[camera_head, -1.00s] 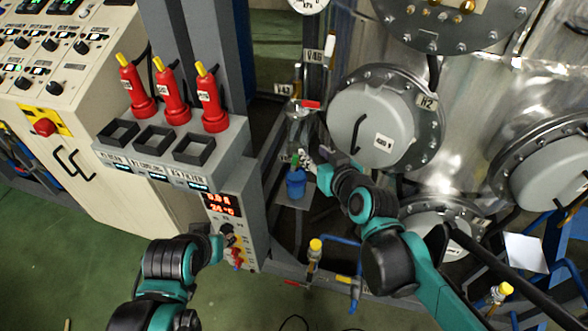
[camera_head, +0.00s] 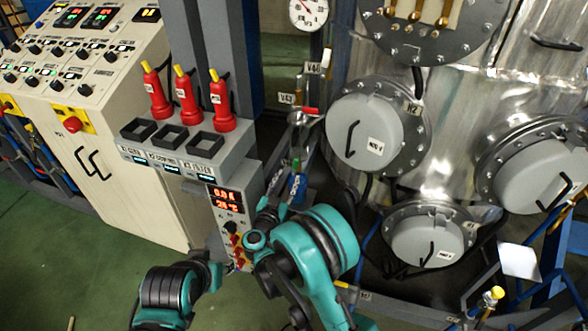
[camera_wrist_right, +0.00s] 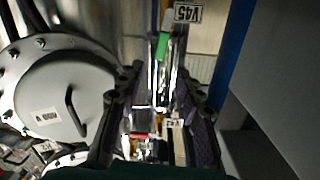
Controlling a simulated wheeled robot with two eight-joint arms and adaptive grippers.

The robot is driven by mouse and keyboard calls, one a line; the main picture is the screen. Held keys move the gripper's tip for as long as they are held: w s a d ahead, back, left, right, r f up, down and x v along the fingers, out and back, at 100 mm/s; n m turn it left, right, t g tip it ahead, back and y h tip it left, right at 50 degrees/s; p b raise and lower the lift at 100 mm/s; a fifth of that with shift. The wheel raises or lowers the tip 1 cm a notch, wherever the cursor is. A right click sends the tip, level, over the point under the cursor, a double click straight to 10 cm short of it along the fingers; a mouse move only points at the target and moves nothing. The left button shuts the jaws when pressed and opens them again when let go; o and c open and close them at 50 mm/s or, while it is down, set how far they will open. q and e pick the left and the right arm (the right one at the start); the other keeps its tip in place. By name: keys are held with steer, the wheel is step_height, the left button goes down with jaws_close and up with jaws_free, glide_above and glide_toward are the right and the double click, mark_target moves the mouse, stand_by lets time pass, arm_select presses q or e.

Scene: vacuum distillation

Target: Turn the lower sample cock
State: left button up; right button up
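The lower sample cock has a green handle (camera_wrist_right: 162,45) beside a tag reading V45 in the upside-down right wrist view. The green shows small in the head view (camera_head: 296,164), below a red handle (camera_head: 310,110). A clear glass sample piece (camera_wrist_right: 158,85) lies along the line between the green and red handles. My right gripper (camera_wrist_right: 159,88) is open, with dark fingers on both sides of this line; whether either touches it cannot be told. In the head view my right arm partly covers the gripper. My left gripper (camera_head: 218,272) is by the panel's lower knobs; its fingers are unclear.
A blue container (camera_head: 299,188) sits below the green handle, partly hidden. A grey control box (camera_head: 228,175) with red bottles stands left of the cocks. Round vessel flanges (camera_head: 370,130) rise close on the right. Pipes and a frame lie below.

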mark_target(296, 162)
steer(key=b+x, duration=0.1)
steer(key=x, duration=0.6)
steer(key=shift+w+d+f+b, duration=0.1)
steer(key=shift+w+b, duration=0.2)
steer(key=shift+b, duration=0.1)
jaws_close()
